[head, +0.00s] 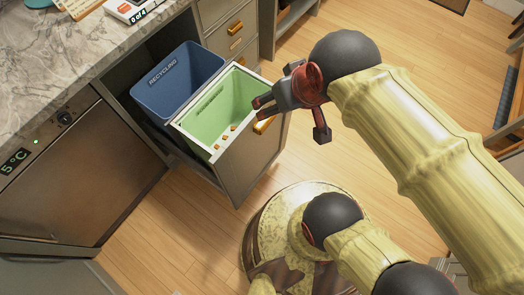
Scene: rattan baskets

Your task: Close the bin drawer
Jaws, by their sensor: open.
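The bin drawer (248,165) is pulled out from under the counter. It holds a blue recycling bin (168,92) towards the cabinet and a green bin (236,97) towards the drawer front. Several small brown bits lie in the green bin. A gold handle (265,124) is on the drawer front, partly hidden behind my gripper. My gripper (290,118) is open and empty. It is in front of the drawer's outer face, near the handle. I cannot tell whether a finger touches the handle or the drawer.
A marble counter (60,45) with a white device and papers is at the upper left. A metal appliance (85,165) stands left of the drawer. Closed drawers with gold handles (235,28) are behind it. Wooden floor (170,235) is clear in front. My base is below.

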